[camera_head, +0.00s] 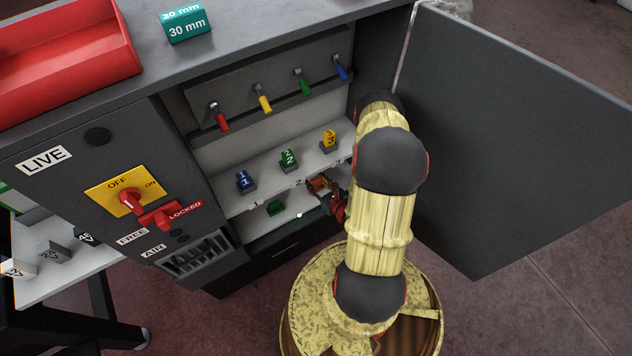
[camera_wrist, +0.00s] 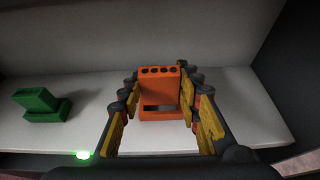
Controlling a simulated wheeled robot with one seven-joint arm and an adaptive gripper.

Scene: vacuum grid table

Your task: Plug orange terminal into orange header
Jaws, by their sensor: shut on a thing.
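The orange terminal (camera_wrist: 160,84) is an upright block with a row of several holes along its top. In the wrist view it stands between the fingers of my gripper (camera_wrist: 162,112), which is shut on it. The orange header (camera_wrist: 168,115) shows as a low orange base at the terminal's foot, on the white shelf. I cannot tell whether the terminal is fully seated in it. In the head view my gripper (camera_head: 325,187) is inside the cabinet at the right, with a bit of orange at its tips. My arm hides part of that area.
A green block on a green base (camera_wrist: 43,105) stands on the lower shelf to the left, beside a small glowing green light (camera_wrist: 83,154). Numbered blue (camera_head: 244,181), green (camera_head: 288,159) and yellow (camera_head: 329,140) pieces stand on the shelf above. The open cabinet door (camera_head: 500,140) is at the right.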

